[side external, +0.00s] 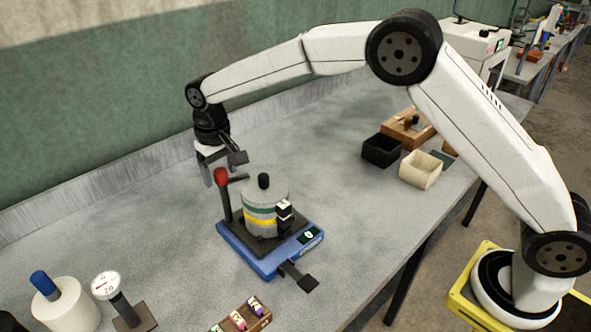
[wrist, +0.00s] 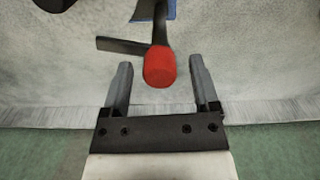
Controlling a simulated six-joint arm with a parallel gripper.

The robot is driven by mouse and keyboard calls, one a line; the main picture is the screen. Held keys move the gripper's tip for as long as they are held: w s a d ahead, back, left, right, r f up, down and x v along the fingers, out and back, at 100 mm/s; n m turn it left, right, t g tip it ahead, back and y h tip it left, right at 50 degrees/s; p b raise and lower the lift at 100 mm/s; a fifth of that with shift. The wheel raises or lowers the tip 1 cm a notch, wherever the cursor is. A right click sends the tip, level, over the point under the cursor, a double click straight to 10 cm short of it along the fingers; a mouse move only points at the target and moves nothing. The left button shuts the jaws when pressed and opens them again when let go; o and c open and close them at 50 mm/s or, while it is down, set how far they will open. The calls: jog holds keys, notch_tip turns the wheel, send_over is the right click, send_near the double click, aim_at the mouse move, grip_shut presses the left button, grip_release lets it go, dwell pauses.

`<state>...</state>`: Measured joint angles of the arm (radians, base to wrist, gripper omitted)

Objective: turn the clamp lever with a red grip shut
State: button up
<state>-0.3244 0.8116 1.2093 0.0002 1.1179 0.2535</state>
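The clamp lever is a dark post with a red grip (side external: 221,176) on top, standing at the back left corner of a blue base (side external: 262,262). A dark bar reaches from the post toward a white canister (side external: 266,208) with green and yellow bands on the base. My gripper (side external: 222,168) is at the red grip's height, close by it. In the wrist view the red grip (wrist: 159,67) lies between the tips of my open gripper (wrist: 161,75), with a gap on both sides. I cannot tell whether the lever is fully turned.
A dial gauge (side external: 106,285) and a white cylinder with a blue top (side external: 66,305) stand at the front left. A wooden rack (side external: 241,317) lies in front. A black bin (side external: 381,151) and a cream bin (side external: 421,169) stand to the right. Bare table lies between.

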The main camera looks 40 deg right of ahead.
aim_at(221, 170)
jog(key=shift+r, duration=3.9)
jog(key=shift+d, duration=0.1)
jog(key=shift+s+d+f, duration=0.15)
jog(key=shift+s+d, duration=0.15)
jog(key=shift+d, duration=0.15)
jog(key=s+d+f+t, duration=0.1)
jog(key=s+d+f, duration=0.4)
jog(key=s+d, duration=0.3)
jog(key=s+d+f+t, duration=0.1)
jog(key=s+d+f, duration=0.4)
jog(key=s, duration=1.2)
jog(key=d, duration=0.4)
jog(key=shift+s+m+t, duration=0.25)
jog(key=shift+m+t, duration=0.05)
jog(key=shift+m, duration=0.1)
